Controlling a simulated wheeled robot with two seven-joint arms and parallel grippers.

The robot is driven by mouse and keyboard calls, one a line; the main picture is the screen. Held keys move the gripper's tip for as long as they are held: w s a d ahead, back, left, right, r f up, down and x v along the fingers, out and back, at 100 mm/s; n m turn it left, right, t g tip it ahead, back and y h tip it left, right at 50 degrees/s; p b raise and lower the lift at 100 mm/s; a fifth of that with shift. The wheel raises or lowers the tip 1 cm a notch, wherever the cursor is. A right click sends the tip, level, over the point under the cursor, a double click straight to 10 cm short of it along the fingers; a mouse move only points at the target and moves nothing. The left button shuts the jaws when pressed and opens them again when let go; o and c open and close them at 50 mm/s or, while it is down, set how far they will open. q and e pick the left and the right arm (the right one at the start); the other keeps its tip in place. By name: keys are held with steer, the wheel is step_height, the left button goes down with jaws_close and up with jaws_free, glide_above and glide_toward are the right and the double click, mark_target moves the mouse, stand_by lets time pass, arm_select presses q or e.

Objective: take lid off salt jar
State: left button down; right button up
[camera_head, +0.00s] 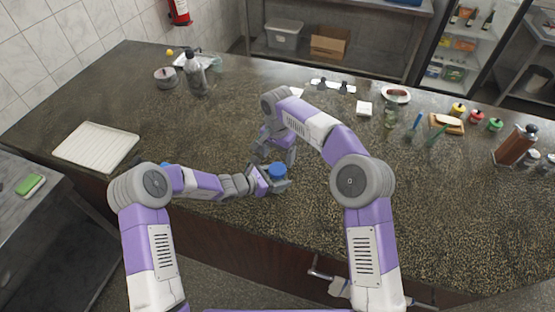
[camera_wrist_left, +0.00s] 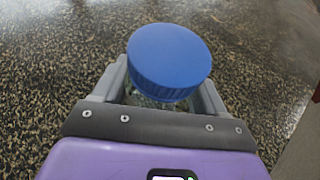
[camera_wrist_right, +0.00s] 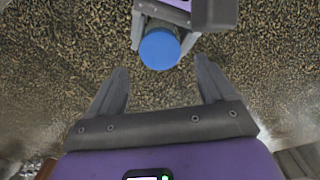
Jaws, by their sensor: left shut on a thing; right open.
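The salt jar is a small clear jar whose blue lid (camera_head: 277,170) is on top. In the left wrist view the blue lid (camera_wrist_left: 168,60) sits above the fingers, and a bit of the glass body (camera_wrist_left: 150,97) shows below it. My left gripper (camera_head: 272,182) is shut around the jar's body and holds it upright near the counter's front edge. My right gripper (camera_wrist_right: 160,80) is open and empty, with its fingers pointing toward the jar. In the right wrist view the blue lid (camera_wrist_right: 160,49) is just beyond the gap between those fingers, not touched.
The speckled counter (camera_head: 230,120) is clear around the jar. A white tray (camera_head: 97,147) lies at the left. A grey bottle (camera_head: 195,75) stands at the back left.

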mark_target(278, 169)
steer(key=shift+r+m, duration=0.9)
steer(key=shift+f, duration=0.1)
step_height(278, 169, down, 7)
steer(key=shift+f, duration=0.2)
steer(key=shift+c, duration=0.3)
steer(key=c, duration=1)
steer(key=n, duration=0.3)
steer(key=o, duration=1.2)
steer(key=shift+c, duration=0.2)
